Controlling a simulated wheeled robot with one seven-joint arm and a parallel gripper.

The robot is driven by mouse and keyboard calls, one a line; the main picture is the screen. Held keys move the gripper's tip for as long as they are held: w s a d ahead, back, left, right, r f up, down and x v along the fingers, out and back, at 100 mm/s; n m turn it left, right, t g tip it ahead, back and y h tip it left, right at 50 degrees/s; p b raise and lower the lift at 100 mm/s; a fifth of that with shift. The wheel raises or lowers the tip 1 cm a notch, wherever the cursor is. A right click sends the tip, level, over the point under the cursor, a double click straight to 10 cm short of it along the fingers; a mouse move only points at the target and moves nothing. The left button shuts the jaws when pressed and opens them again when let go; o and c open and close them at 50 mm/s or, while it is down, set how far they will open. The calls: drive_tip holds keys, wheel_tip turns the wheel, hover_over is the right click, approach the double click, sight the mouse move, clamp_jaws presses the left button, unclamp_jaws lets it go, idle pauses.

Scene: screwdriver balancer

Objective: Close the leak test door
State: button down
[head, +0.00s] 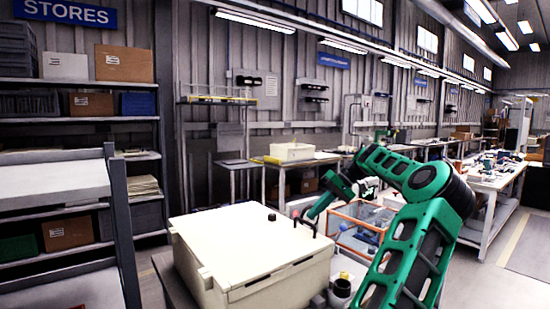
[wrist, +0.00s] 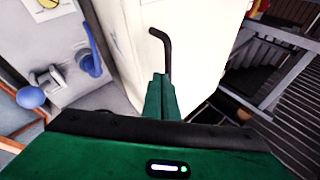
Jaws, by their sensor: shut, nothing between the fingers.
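A cream box (head: 255,250) with a broad flat top stands in the foreground of the head view. It looks like the leak test unit, and its top looks flat or nearly so; I cannot tell if it is fully shut. A black bent handle (head: 314,229) shows at its right edge. In the wrist view the handle (wrist: 167,48) stands out against the cream panel (wrist: 190,20), just beyond my fingertips. My gripper (wrist: 160,80) is shut and empty, with its fingers together. In the head view my gripper (head: 309,216) is at the box's right edge; contact is unclear.
A small black knob (head: 271,217) sits on the box top. An orange-framed clear case (head: 362,232) stands behind my arm. In the wrist view, a grey panel with a blue ball (wrist: 31,97) lies to the left. Shelving (head: 75,155) stands at the left.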

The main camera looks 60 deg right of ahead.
drive_tip(key=d+v, duration=0.1)
drive_tip(key=v, duration=1.1)
drive_tip(key=shift+w, duration=0.2)
drive_tip(key=shift+d, duration=0.15)
